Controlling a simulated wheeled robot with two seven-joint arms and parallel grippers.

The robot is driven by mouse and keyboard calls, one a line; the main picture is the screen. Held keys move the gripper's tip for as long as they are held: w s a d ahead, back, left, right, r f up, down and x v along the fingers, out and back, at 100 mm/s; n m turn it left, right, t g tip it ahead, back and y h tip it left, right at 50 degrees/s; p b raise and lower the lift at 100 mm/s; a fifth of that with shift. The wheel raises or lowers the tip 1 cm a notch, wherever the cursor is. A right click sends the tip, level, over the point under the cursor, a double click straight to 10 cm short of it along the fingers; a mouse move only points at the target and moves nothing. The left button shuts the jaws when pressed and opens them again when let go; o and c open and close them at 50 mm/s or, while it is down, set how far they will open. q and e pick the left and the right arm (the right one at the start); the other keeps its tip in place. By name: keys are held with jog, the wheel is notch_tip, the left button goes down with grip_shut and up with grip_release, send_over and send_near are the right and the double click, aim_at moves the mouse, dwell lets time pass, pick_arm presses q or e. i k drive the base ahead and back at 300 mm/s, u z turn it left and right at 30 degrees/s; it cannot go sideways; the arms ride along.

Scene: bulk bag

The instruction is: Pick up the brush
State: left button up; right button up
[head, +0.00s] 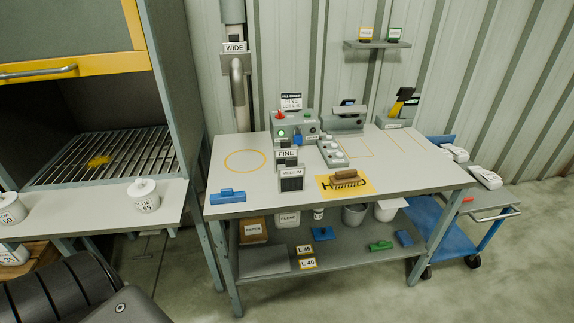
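A brush (347,176) with a brown handle and dark bristles lies on a yellow card (325,191) near the front right of the grey worktable (222,171). The brush covers part of the black lettering on the card. Neither of my grippers shows in the head view, so whether they are open or shut is hidden. Nothing is touching the brush from above.
Small signs stand left of the brush, MEDIUM (291,179) and FINE (286,155). A blue block (228,196) lies at the front left. Grey devices (296,127) line the back. A blue cart (432,222) stands right. The table's right front is clear.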

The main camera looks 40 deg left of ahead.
aim_at(349, 177)
jog(key=u, duration=0.9)
jog(key=i, duration=0.9)
jog(key=u, duration=0.65)
